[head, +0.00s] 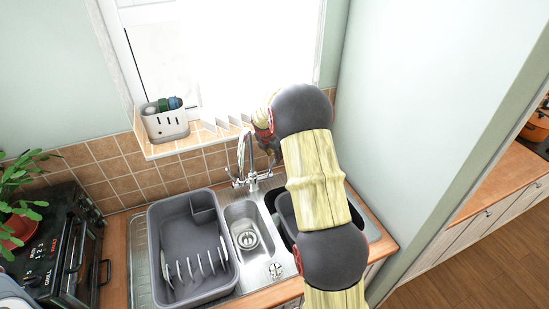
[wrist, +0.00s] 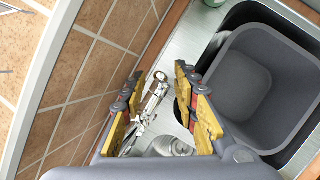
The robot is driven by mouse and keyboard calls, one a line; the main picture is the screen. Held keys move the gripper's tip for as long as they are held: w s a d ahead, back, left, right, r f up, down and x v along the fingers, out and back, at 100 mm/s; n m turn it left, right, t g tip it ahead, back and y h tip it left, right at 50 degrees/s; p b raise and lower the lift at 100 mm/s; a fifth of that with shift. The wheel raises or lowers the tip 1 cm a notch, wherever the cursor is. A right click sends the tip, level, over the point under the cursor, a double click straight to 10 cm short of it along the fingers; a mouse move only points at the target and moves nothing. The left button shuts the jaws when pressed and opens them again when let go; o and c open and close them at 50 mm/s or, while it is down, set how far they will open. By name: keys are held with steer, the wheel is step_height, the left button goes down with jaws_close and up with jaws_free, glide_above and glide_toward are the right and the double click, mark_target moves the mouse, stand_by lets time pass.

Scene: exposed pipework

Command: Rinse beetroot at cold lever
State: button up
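The chrome tap (head: 246,160) stands behind the sink, with a small lever (head: 237,183) visible on its left side. My arm covers part of the area to its right. In the wrist view, my gripper (wrist: 160,73) is open, with a yellow finger pad on each side. Chrome tap parts (wrist: 152,98) show between the fingers. I cannot tell whether either finger touches them, or which lever this is. No beetroot is visible in either view.
A grey basin (wrist: 268,85) sits in the right sink bowl; its visible inside looks empty. A grey dish rack (head: 185,245) fills the left side. The tiled wall (wrist: 75,75) is close to my gripper. A caddy (head: 165,124) stands on the sill.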

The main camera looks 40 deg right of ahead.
steer(key=shift+x, duration=1.15)
steer(key=shift+c, duration=1.1)
jaws_close()
